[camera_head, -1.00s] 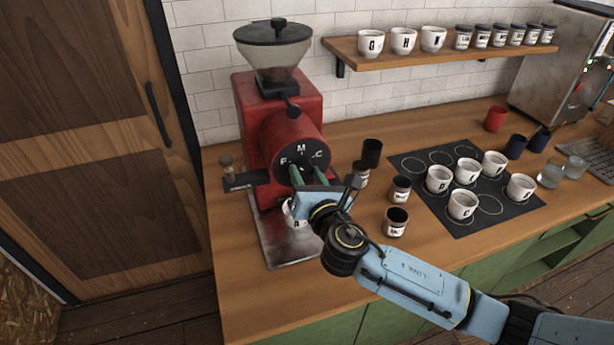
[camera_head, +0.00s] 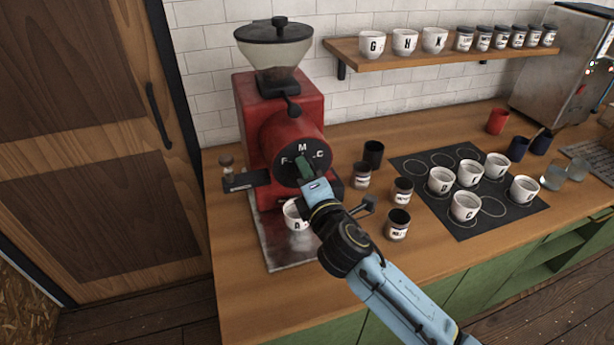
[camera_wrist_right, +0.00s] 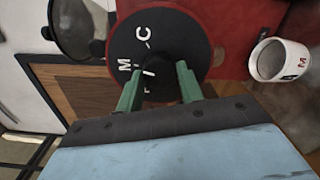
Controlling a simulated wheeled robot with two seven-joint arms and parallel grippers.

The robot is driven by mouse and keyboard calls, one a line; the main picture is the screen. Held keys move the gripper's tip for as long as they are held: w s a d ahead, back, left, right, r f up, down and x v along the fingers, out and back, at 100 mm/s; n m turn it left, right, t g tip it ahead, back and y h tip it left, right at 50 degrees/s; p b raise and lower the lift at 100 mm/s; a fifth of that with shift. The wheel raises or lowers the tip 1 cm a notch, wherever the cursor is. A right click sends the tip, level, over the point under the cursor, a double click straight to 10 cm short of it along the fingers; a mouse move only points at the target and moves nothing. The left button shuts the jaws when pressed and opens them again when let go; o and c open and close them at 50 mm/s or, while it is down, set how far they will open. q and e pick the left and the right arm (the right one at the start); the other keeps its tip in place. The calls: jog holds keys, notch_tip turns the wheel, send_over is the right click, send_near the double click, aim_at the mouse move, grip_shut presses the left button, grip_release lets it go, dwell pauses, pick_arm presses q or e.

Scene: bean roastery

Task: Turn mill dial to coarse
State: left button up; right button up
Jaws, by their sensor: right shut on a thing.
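The red mill (camera_head: 262,120) stands on the counter with a round black dial face (camera_head: 285,165) on its front, lettered F, M and C in white. My right gripper (camera_head: 304,168) is at the dial, its green fingers shut on the dark knob in the middle. In the right wrist view the fingers (camera_wrist_right: 158,82) straddle the centre of the dial face (camera_wrist_right: 185,40), with C at the top, M at the left and F below, partly hidden. A short white mark shows near the hub; I cannot tell surely which letter it points at. My left gripper is out of view.
A white cup (camera_head: 296,214) stands on the mill's metal tray (camera_head: 285,256), close under my right wrist. Dark jars (camera_head: 397,224) stand just right of my arm. Several white cups sit on a black mat (camera_head: 490,222). A shelf (camera_head: 440,50) hangs behind.

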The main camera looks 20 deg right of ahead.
jog(key=shift+r+m, duration=0.1)
jog(key=shift+m, duration=4.5)
jog(key=o, duration=1)
jog(key=s+b, duration=0.1)
jog(key=s, duration=1.2)
jog(key=shift+s+d, duration=0.2)
jog(key=shift+d, duration=0.1)
jog(key=shift+m, duration=0.3)
